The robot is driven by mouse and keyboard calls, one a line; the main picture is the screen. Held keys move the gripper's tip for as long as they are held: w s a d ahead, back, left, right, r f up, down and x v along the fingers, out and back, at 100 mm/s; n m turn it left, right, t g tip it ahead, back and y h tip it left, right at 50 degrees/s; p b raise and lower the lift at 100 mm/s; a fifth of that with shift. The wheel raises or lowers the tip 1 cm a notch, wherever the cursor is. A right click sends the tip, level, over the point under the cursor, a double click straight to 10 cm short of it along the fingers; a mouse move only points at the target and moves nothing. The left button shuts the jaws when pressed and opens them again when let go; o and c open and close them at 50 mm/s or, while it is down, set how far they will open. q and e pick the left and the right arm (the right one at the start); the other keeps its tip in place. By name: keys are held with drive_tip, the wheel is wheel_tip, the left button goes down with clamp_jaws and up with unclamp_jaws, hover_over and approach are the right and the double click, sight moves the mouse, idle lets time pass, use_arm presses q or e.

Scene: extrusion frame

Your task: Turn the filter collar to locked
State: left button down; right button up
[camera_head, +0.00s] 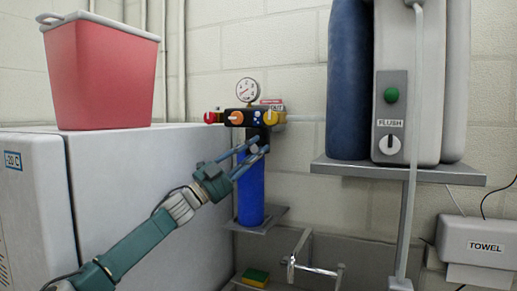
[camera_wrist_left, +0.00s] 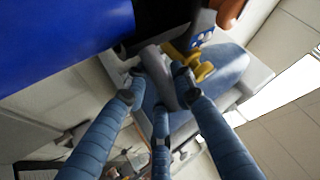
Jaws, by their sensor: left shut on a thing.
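The blue filter cartridge (camera_head: 251,188) hangs upright on the wall below a dark manifold (camera_head: 248,117). The dark filter collar (camera_head: 263,134) sits between them, partly hidden by my gripper. My left gripper (camera_head: 261,146) reaches in from the lower left, its fingers at the collar's front. In the left wrist view, the fingers (camera_wrist_left: 158,86) are shut around a grey handle (camera_wrist_left: 165,78) that sticks out from the black part beside the blue cartridge (camera_wrist_left: 60,40). No lock marking is readable. My right gripper is out of view.
A gauge (camera_head: 249,90) and red, orange and yellow knobs sit around the manifold. A small shelf (camera_head: 263,220) is under the cartridge, with a tap (camera_head: 312,267) lower right. A white freezer (camera_head: 150,190) carrying a red bin (camera_head: 102,73) stands left; the FLUSH unit (camera_head: 393,125) stands right.

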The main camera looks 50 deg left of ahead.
use_arm(q)
drive_tip(key=shift+s+a+m+h, duration=0.3)
drive_tip(key=shift+m+h, duration=0.1)
drive_tip(key=shift+h, duration=0.4)
drive_tip(key=shift+s+a+m+g+h, duration=0.15)
drive_tip(key=shift+s+m+g+h, duration=0.2)
drive_tip(key=shift+h, duration=0.45)
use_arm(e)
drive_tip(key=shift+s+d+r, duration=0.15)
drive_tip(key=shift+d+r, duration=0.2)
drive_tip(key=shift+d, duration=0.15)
use_arm(q)
drive_tip(key=c, duration=1.8)
unclamp_jaws()
drive_tip(key=shift+o, duration=0.6)
drive_tip(key=shift+a+f, duration=0.1)
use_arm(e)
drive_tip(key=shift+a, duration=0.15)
